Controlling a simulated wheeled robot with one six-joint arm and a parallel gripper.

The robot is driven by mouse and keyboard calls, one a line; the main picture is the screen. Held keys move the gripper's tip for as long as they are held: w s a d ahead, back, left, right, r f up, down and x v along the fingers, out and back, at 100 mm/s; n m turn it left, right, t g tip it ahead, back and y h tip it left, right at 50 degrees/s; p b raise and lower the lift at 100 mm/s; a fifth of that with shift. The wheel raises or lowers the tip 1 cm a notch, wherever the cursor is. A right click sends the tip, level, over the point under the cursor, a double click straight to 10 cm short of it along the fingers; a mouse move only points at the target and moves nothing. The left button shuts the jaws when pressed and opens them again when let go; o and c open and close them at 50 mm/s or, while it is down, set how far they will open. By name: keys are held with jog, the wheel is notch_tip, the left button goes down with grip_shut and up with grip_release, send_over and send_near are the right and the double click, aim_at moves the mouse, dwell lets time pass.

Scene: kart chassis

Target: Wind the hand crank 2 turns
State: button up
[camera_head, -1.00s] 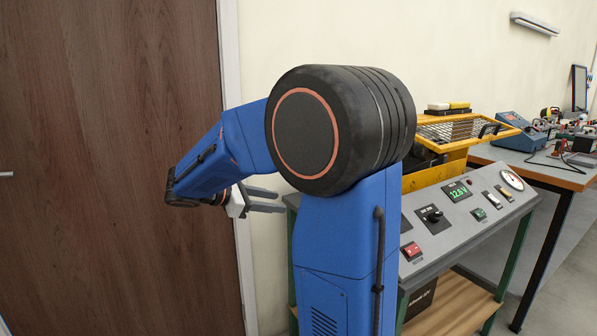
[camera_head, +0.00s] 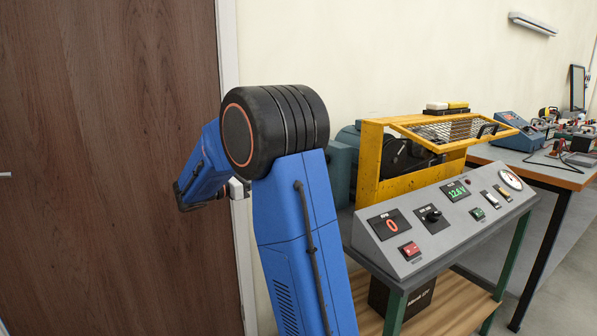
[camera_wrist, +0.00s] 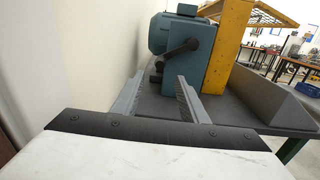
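The hand crank (camera_wrist: 180,49) is a dark arm on the side of a teal housing (camera_wrist: 205,62) in the wrist view. It slants down to the left, and its dark grip (camera_wrist: 157,71) lies near its lower end. My gripper (camera_wrist: 160,77) is open, with two grey fingers spread and nothing held between them. The crank's lower end shows between the fingertips but looks farther off; I cannot tell the exact gap. In the head view the teal housing (camera_head: 341,171) is partly hidden behind my arm, and the crank and my fingers are hidden.
A yellow guard frame (camera_head: 369,165) with a mesh cover stands beside the housing. A sloped control panel (camera_head: 454,228) shows a red 0 and a green 12.6 V readout. A pale wall (camera_wrist: 70,55) runs close on the left. A cluttered bench (camera_head: 541,171) stands at right.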

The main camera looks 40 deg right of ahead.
jog(key=d, duration=0.4)
jog(key=s+d, duration=0.1)
jog(key=d, duration=0.3)
jog(key=s+d, duration=0.1)
jog(key=d, duration=0.2)
jog(key=shift+s+d, duration=0.15)
jog(key=shift+d, duration=0.25)
jog(key=shift+c, duration=0.4)
grip_shut()
